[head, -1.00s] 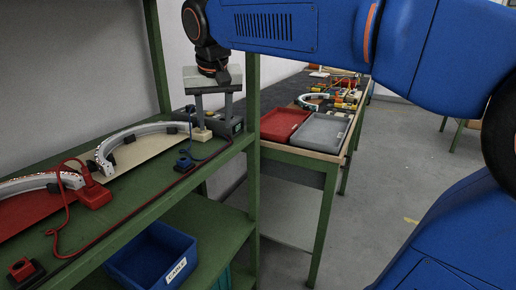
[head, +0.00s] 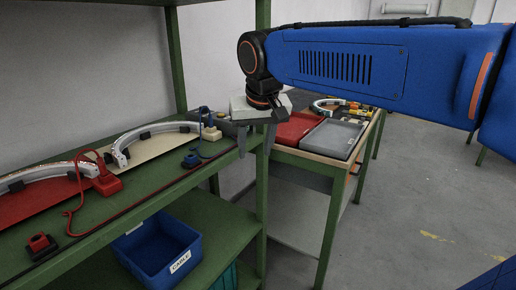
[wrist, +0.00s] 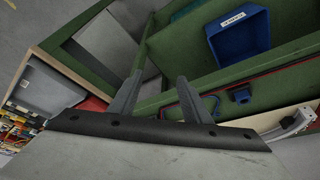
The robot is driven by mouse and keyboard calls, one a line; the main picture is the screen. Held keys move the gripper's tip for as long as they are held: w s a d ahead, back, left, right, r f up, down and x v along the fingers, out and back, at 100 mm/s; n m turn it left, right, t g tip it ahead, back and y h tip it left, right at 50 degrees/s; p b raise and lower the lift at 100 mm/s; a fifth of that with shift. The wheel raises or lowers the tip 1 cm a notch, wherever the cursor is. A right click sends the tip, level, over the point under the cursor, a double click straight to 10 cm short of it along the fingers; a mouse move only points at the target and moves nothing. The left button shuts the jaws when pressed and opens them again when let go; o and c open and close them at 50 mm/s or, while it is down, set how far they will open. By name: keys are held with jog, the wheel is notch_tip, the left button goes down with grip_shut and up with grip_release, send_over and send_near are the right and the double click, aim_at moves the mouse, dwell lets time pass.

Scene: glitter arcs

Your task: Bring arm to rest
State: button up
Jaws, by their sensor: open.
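My gripper (head: 257,146) is open, beside the green shelf's front post in the head view. Its wide grey body is tilted, and the fingers are partly hard to make out against the post. In the wrist view the two grey fingers (wrist: 158,82) stand apart with nothing between them. My blue arm reaches in from the right of the head view.
The green shelf (head: 140,205) holds two arcs (head: 160,128), a red plug (head: 105,183) with its cable, and a blue plug (head: 191,160). A blue crate (head: 155,250) sits below. A red tray (head: 296,128) and grey tray (head: 333,138) lie on a bench behind.

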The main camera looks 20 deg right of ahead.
jog(key=shift+s, duration=0.1)
dwell(0.4)
jog(key=s+d+f+n, duration=0.1)
jog(key=s+d+f, duration=0.1)
jog(key=s+f, duration=0.6)
jog(key=s+d+f, duration=0.2)
jog(key=s+f, duration=0.7)
jog(key=f, duration=0.2)
jog(key=shift+s+d+n+y, duration=0.2)
jog(key=shift+s+n+y, duration=0.1)
jog(key=shift+n, duration=0.1)
